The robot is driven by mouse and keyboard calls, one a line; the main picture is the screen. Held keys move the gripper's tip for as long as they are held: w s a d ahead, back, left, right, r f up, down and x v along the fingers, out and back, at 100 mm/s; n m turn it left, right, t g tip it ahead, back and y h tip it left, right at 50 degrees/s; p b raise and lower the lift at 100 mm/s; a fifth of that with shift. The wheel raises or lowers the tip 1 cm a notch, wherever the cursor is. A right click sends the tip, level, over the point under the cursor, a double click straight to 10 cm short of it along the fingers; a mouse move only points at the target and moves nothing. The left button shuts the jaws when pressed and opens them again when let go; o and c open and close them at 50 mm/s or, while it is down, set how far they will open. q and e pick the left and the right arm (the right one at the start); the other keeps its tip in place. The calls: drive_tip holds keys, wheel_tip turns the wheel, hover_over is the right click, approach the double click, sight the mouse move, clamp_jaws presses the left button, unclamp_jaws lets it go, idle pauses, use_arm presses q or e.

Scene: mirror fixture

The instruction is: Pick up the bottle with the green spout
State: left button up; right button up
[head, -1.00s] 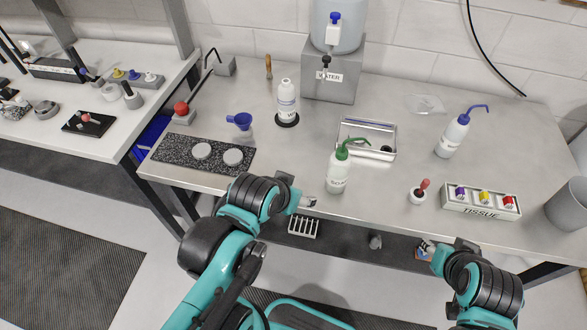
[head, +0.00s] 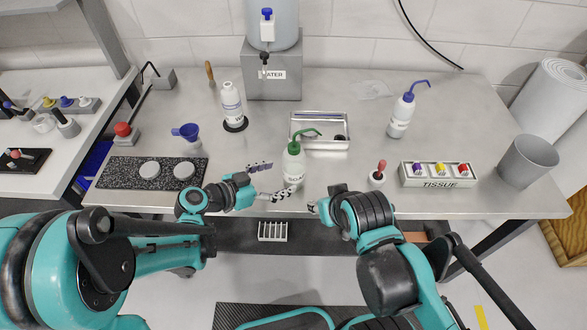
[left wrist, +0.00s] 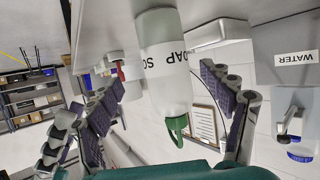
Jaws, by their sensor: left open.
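The bottle with the green spout (head: 294,170) stands upright on the steel table near its front edge. Its white body carries a SOAP label. My left gripper (head: 268,181) is open just left of the bottle, with its fingers spread and pointing toward it. In the left wrist view the picture is turned over. There the bottle (left wrist: 165,70) shows between the two spread fingers, with clear space on both sides. My right gripper (head: 316,207) is low at the table's front edge, right of the bottle, mostly hidden by its own arm; its jaws cannot be made out.
A metal tray (head: 320,143) lies behind the bottle. A blue funnel (head: 187,131) and a dark slab (head: 115,172) are at left. A blue-spout bottle (head: 400,118) stands farther back.

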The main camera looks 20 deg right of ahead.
use_arm(q)
drive_tip(key=x, duration=0.2)
drive_tip(key=b+x, duration=0.1)
drive_tip(key=x, duration=0.1)
drive_tip(key=b+x, duration=0.1)
drive_tip(key=x, duration=0.2)
drive_tip(key=shift+w, duration=0.35)
drive_tip(key=shift+a+r, duration=0.1)
drive_tip(key=c, duration=0.9)
